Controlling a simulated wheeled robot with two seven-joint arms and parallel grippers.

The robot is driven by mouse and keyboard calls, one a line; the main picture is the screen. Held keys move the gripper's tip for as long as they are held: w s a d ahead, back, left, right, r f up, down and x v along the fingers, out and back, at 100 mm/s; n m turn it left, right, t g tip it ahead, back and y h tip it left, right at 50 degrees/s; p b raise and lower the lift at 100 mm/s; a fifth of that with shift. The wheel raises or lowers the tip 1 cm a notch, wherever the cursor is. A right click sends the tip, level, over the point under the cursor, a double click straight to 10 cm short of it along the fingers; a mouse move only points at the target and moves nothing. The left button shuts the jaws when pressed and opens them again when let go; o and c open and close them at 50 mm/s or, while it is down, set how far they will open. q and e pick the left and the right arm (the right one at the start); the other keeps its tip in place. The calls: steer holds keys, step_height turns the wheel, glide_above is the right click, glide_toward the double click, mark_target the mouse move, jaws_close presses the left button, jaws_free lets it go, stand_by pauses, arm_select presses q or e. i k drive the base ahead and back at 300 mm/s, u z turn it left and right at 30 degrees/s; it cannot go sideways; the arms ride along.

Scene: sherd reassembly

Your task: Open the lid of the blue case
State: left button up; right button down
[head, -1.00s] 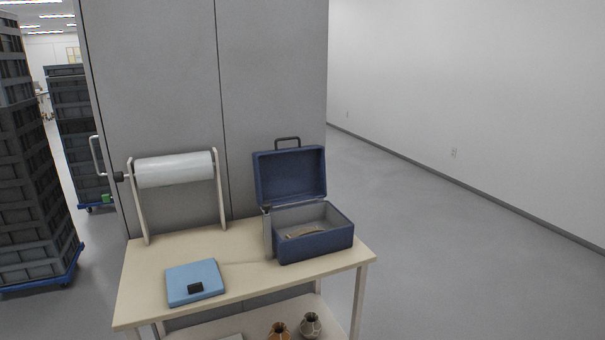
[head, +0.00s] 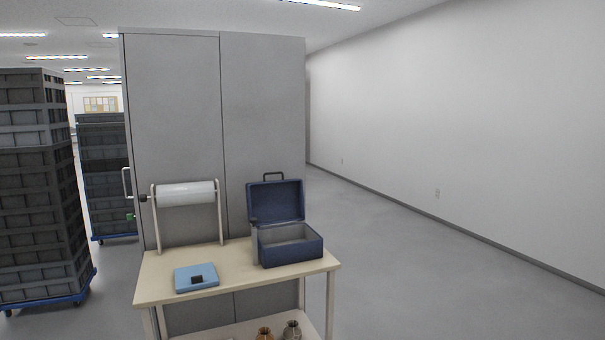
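The dark blue case (head: 292,251) stands on the right part of a light wooden-topped table (head: 224,284). Its lid (head: 276,202) is raised and leans back upright, with a dark handle (head: 273,176) on top. The grey inside of the case shows and looks empty from here, though its floor is partly hidden by the front wall. Neither of my grippers is in the head view.
A light blue flat box (head: 197,278) with a dark catch lies on the table's left part. Behind it stands a roll on a holder (head: 187,194). Stacked crates (head: 40,190) stand left; open floor lies right.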

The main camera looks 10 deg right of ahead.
mark_target(281, 202)
steer(key=z, duration=0.85)
steer(key=i, duration=1.3)
steer(key=z, duration=0.45)
steer(key=i, duration=1.3)
steer(key=u, duration=1.35)
steer(key=i, duration=0.7)
steer(key=u, duration=0.75)
